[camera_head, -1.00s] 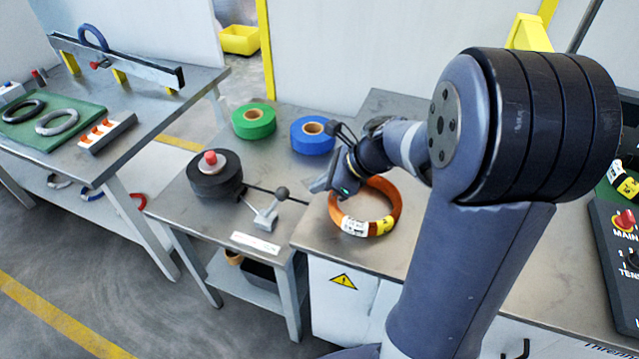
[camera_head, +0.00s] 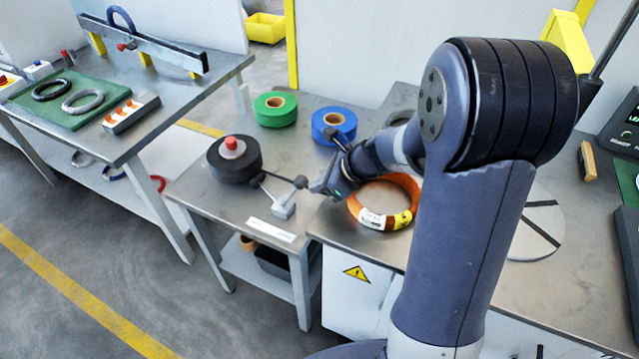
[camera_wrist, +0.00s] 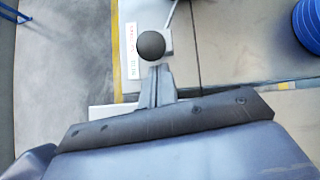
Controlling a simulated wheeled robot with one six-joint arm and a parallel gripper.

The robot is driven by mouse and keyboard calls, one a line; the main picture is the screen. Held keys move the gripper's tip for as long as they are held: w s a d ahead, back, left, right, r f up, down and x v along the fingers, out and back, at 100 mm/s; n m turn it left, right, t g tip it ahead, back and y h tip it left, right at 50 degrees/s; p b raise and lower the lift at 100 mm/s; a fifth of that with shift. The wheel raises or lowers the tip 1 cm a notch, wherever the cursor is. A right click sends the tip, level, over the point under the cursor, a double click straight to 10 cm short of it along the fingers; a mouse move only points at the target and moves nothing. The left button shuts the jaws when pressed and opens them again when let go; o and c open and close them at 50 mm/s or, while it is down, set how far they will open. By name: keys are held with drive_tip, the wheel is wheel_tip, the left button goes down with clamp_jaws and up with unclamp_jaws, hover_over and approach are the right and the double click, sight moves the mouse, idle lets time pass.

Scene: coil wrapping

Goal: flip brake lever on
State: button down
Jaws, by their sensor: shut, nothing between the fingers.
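The brake lever is a small grey block (camera_head: 284,206) with a thin rod and a dark ball knob (camera_head: 300,181), on the small steel table beside the black spool (camera_head: 234,160). My gripper (camera_head: 318,187) is shut and empty, just right of the knob and seemingly close to it. In the wrist view the dark ball knob (camera_wrist: 150,45) appears straight beyond the tips of my shut fingers (camera_wrist: 155,82). I cannot tell whether they touch. The lower part of the lever is partly hidden by the knob in that view.
An orange coil (camera_head: 408,188) with white and yellow labels lies right of my gripper, close under my wrist. Green (camera_head: 274,110) and blue (camera_head: 334,126) tape rolls stand behind. A white label strip (camera_head: 270,229) lies at the table's front edge. The floor at left is clear.

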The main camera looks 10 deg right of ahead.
sight(304, 178)
drive_tip(key=shift+w+a+r+p, duration=0.25)
drive_tip(key=shift+r+p, duration=0.1)
drive_tip(key=shift+p, duration=0.45)
drive_tip(key=shift+a+r+h+p, duration=0.1)
drive_tip(key=shift+h+p, duration=0.2)
drive_tip(key=shift+p, duration=0.05)
drive_tip(key=shift+w+a+r+g+p, duration=0.2)
drive_tip(key=shift+a+r+g+p, duration=0.25)
drive_tip(key=shift+p, duration=0.65)
drive_tip(key=shift+w+a+r+h+p, duration=0.25)
drive_tip(key=shift+a+r+h+p, duration=0.1)
drive_tip(key=shift+p, duration=0.6)
drive_tip(key=w+a+r+p, duration=0.1)
drive_tip(key=w+a+p, duration=0.4)
drive_tip(key=a, duration=0.3)
drive_tip(key=shift+w+a+r, duration=0.15)
drive_tip(key=shift+w+a, duration=0.15)
drive_tip(key=shift+w, duration=0.1)
drive_tip(key=shift+a, duration=0.15)
drive_tip(key=shift+p, duration=0.3)
